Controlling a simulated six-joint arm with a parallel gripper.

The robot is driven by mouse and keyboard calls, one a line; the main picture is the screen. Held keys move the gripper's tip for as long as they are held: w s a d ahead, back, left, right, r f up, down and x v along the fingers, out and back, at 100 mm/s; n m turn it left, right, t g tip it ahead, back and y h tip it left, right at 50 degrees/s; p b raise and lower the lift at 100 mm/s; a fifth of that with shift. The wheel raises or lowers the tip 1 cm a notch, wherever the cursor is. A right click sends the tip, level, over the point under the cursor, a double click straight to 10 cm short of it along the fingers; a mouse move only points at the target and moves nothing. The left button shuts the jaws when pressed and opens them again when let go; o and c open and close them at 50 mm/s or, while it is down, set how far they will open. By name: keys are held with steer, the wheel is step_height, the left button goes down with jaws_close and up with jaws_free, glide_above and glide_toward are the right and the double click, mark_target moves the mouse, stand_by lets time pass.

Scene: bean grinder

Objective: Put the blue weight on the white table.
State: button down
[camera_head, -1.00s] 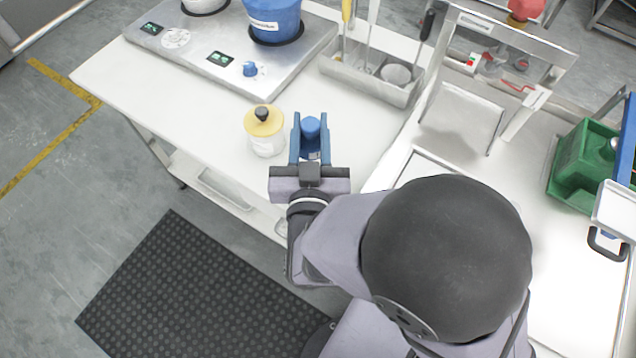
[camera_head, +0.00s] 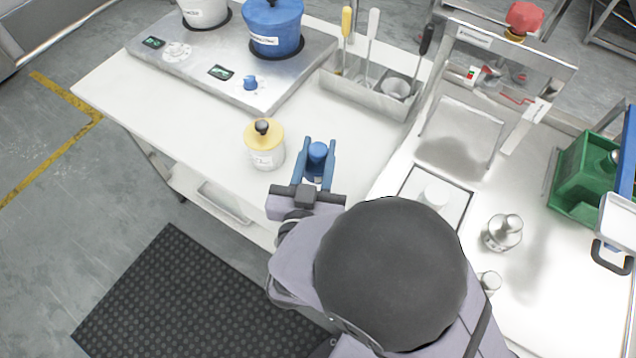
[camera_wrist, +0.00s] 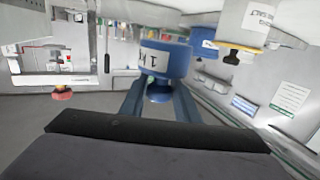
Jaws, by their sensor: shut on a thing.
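The blue weight (camera_head: 317,152) is between the two blue fingers of my gripper (camera_head: 318,165), which is shut on it. In the wrist view the weight (camera_wrist: 165,60) shows upside down, with a "1 K…" label, and the fingers close around its narrow knob end. In the head view it is over the front right part of the white table (camera_head: 360,130). I cannot tell whether its base touches the tabletop.
A yellow-lidded white jar (camera_head: 265,148) stands close to the left of my gripper. A steel hotplate unit (camera_head: 200,60) with pots is behind it, and a utensil tray (camera_head: 350,92) is at the back right. Metal weights (camera_head: 503,233) stand on the bench to the right.

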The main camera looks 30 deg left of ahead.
mark_target(318, 169)
steer(key=shift+f, duration=2.7)
steer(key=shift+f, duration=2.1)
steer(key=shift+f+b, duration=0.2)
steer(key=shift+b, duration=0.15)
steer(key=c, duration=1.4)
jaws_free()
steer(key=shift+o, duration=0.2)
steer(key=shift+r, duration=0.15)
steer(key=shift+b+v, duration=0.55)
steer(key=shift+v, duration=3.2)
